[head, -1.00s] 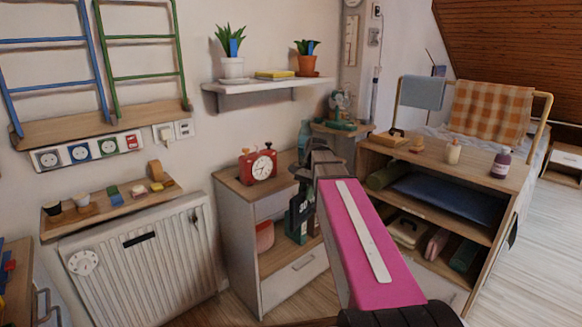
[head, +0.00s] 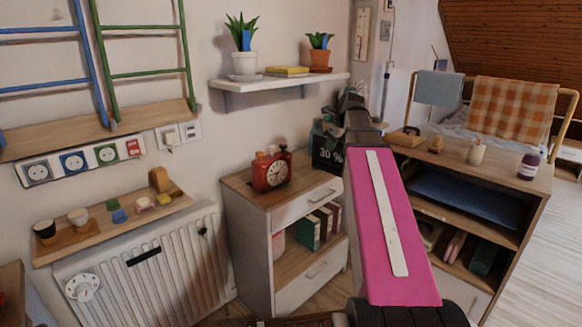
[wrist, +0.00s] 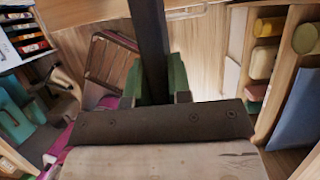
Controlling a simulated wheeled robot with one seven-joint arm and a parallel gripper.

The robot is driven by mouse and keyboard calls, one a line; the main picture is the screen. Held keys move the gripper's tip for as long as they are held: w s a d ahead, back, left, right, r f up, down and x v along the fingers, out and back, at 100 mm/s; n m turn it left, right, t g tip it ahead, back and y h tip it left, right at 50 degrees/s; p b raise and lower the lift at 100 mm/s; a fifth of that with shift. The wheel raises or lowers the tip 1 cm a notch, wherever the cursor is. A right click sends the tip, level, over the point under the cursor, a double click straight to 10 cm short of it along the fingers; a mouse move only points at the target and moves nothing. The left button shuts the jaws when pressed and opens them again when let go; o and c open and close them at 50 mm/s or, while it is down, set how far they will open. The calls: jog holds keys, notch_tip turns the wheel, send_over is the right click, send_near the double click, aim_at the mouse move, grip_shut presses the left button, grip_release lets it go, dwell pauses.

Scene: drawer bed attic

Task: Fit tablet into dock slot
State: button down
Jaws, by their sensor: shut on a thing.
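The tablet (head: 328,152) is a dark slab with "30 %" in white on its face. In the head view it hangs upright at the end of my arm, in front of the wall above the white cabinet. My gripper (wrist: 154,82) is shut on it; in the wrist view the tablet (wrist: 150,40) is a dark bar seen edge-on between the green finger pads. In the head view my arm partly covers the gripper and the tablet's right side. I cannot make out a dock slot for certain.
The wooden desk (head: 500,172) on the right carries a small wooden item (head: 405,137) and bottles. A wall shelf (head: 290,84) with plants is above. Floor (head: 550,250) is free at right.

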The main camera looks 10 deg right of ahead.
jog(key=w+a, duration=1.1)
jog(key=w, duration=0.5)
notch_tip(320, 180, down, 7)
jog(key=shift+a, duration=0.35)
jog(key=shift+w+f, duration=0.1)
jog(key=c, duration=1.1)
grip_release()
jog(key=shift+o, duration=0.2)
